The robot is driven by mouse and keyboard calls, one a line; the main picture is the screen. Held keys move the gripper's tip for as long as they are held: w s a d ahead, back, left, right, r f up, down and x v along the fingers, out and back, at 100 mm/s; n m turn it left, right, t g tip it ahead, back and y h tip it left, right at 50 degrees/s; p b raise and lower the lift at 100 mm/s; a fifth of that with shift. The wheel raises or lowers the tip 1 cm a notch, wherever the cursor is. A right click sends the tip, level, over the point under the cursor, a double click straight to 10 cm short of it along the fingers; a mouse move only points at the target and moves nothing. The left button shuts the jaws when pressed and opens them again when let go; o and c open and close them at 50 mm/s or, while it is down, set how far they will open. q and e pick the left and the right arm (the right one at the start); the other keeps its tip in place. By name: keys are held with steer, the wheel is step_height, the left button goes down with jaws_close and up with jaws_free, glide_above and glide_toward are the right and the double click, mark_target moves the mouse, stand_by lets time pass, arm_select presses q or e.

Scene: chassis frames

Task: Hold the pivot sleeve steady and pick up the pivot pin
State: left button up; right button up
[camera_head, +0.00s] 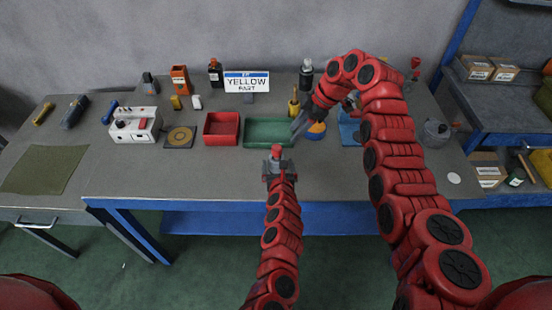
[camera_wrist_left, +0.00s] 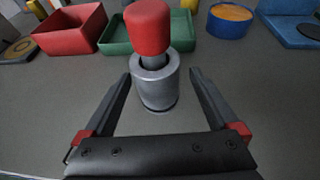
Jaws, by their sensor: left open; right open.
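The pivot sleeve (camera_wrist_left: 156,88) is a grey metal cylinder standing upright on the table, and the pivot pin (camera_wrist_left: 147,28) with its red head stands in it. In the head view the pin (camera_head: 276,150) shows just beyond the left gripper. My left gripper (camera_wrist_left: 161,86) is open, with one finger on each side of the sleeve and visible gaps between. It also shows in the head view (camera_head: 278,166). My right gripper (camera_head: 298,124) is above the table by the green tray's right end, behind and right of the pin. It looks empty.
A red tray (camera_head: 207,141) and a green tray (camera_head: 262,143) stand behind the sleeve. A blue tub with orange contents (camera_head: 316,134) is near my right gripper. A yellow-handled tool (camera_head: 294,104) stands upright behind it.

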arm_select(q)
steer(key=x, duration=0.2)
steer(key=shift+w+f, duration=0.1)
steer(key=shift+w, duration=0.3)
steer(key=shift+w+a+f, duration=0.25)
steer(key=shift+w+a, duration=0.05)
steer(key=shift+w, duration=0.4)
jaws_close()
arm_select(e)
steer(key=o, duration=0.4)
steer(key=shift+a, duration=0.15)
steer(key=n+h, duration=0.6)
steer(key=n, duration=0.4)
glide_toward(277, 148)
step_height(277, 148, down, 10)
steer(key=shift+f, duration=0.15)
